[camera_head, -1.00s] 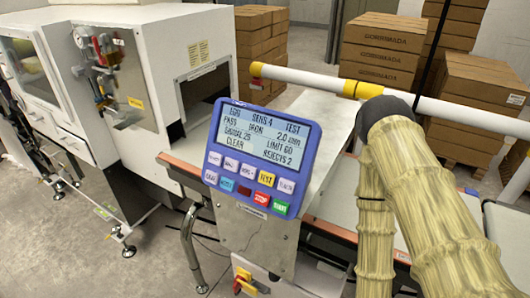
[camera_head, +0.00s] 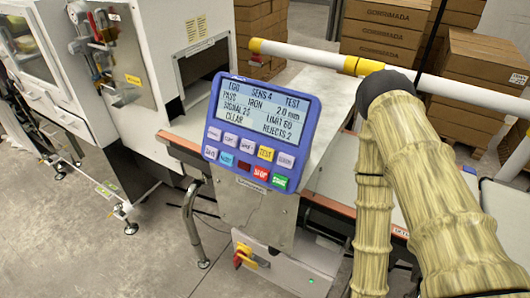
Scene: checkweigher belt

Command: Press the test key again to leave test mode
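The blue control panel (camera_head: 228,137) stands tilted on a metal housing beside the belt. Its lit display (camera_head: 258,108) shows TEST at top right, with SENS 4, PASS, IRON, 2.0 mm and REJECTS 2 among the other readings. The yellow test key (camera_head: 265,153) is in the upper key row, second from the right. Nothing covers the keys, and nothing touches the test key. My sleeved arm bends at a dark joint to the right of the panel. My gripper is outside the picture.
A white rail (camera_head: 300,54) with yellow bands passes behind my arm. A white machine (camera_head: 145,60) with a dark opening stands at left. Cartons (camera_head: 470,85) are stacked behind. A yellow-and-red switch (camera_head: 245,257) is below the panel. Floor at lower left is clear.

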